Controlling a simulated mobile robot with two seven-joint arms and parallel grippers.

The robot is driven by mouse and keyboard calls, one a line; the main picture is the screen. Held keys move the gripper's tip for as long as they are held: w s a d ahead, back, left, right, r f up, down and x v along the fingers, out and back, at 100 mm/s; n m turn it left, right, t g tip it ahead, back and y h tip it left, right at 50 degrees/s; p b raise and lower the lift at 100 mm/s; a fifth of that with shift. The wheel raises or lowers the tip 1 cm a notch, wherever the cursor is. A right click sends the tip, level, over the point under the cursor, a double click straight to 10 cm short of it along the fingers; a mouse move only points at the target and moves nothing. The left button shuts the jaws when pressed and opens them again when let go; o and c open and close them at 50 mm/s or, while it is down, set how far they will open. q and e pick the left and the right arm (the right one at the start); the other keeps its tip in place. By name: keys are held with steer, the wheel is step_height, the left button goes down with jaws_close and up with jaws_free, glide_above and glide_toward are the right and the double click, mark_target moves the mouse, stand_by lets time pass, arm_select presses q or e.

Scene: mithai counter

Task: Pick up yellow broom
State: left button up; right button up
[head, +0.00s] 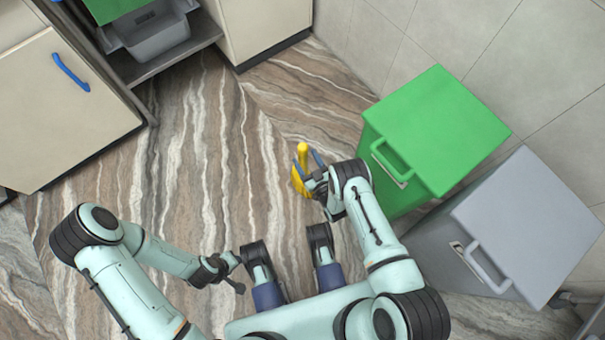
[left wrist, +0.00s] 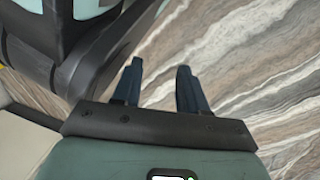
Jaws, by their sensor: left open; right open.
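The yellow broom (head: 298,182) is on the marble-patterned floor, left of the green bin, and appears as a small yellow shape with a short upright part. My right gripper (head: 312,166) is open at the broom, with its fingers close around or beside the upper part; I cannot tell whether they touch it. Part of the broom is hidden by the gripper. My left gripper is open and empty; its two dark blue fingers (left wrist: 158,88) show in the left wrist view above bare floor. In the head view the left gripper (head: 238,275) is near my base, far from the broom.
A green bin (head: 432,125) with a handle stands right of the broom, close to my right arm. A grey bin (head: 530,225) stands beside it. Cabinets (head: 65,110) and a shelf holding a grey tub (head: 155,38) are at upper left. The floor (head: 200,150) between is clear.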

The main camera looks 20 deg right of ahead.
steer(key=shift+w+a+f+b, duration=0.1)
steer(key=shift+w+a+b, duration=0.1)
steer(key=shift+w, duration=0.55)
steer(key=shift+w+a+b, duration=0.1)
steer(key=shift+w+b, duration=0.1)
steer(key=shift+w, duration=0.55)
steer(key=c, duration=1)
arm_select(q)
steer(key=shift+s+a+f+g, duration=0.1)
steer(key=shift+s+f+g, duration=0.15)
steer(key=shift+s+f, duration=0.3)
steer(key=shift+s+a+f+g, duration=0.1)
steer(key=shift+s+f+g, duration=0.2)
steer(key=shift+s, duration=0.35)
steer(key=shift+w+r, duration=0.1)
